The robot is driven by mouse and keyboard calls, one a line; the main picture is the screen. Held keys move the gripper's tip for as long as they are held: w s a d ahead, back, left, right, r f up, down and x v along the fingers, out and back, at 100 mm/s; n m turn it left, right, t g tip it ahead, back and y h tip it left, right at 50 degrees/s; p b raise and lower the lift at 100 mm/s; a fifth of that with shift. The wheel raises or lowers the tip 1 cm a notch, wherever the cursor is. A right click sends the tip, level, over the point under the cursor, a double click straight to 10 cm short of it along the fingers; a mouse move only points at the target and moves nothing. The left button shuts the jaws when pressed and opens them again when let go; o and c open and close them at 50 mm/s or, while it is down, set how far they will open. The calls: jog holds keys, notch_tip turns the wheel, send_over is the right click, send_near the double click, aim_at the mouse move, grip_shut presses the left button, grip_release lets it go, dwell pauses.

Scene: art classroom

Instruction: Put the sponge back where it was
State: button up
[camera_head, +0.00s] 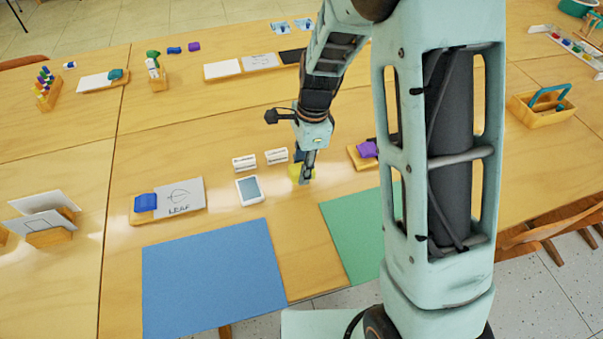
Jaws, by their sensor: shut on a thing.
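My gripper (306,176) points down at the middle of the near table, just right of a small white and grey device. It is shut on a small yellow block (295,173), which looks like the sponge. The fingers hide part of the block. I cannot tell whether it touches the tabletop. A dark blue thing (299,156) shows just behind the fingers, mostly hidden.
Two white labelled cards (245,163) and (276,156) stand beside the device (249,190). A blue block (145,202) sits on a wooden holder to the left, and a purple one (368,149) to the right. Blue (213,280) and green (355,235) mats lie in front.

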jog(key=shift+w+f, duration=0.2)
jog(key=shift+f, duration=1.55)
jog(key=shift+f+b, duration=0.1)
jog(key=shift+b, duration=0.2)
jog(key=o, duration=1.1)
jog(key=r, duration=0.4)
jog(key=d+r+p, duration=0.1)
jog(key=r, duration=0.7)
jog(key=shift+w+d+r+p, duration=0.1)
jog(key=shift+w+d+p, duration=0.1)
jog(key=shift+p, duration=0.2)
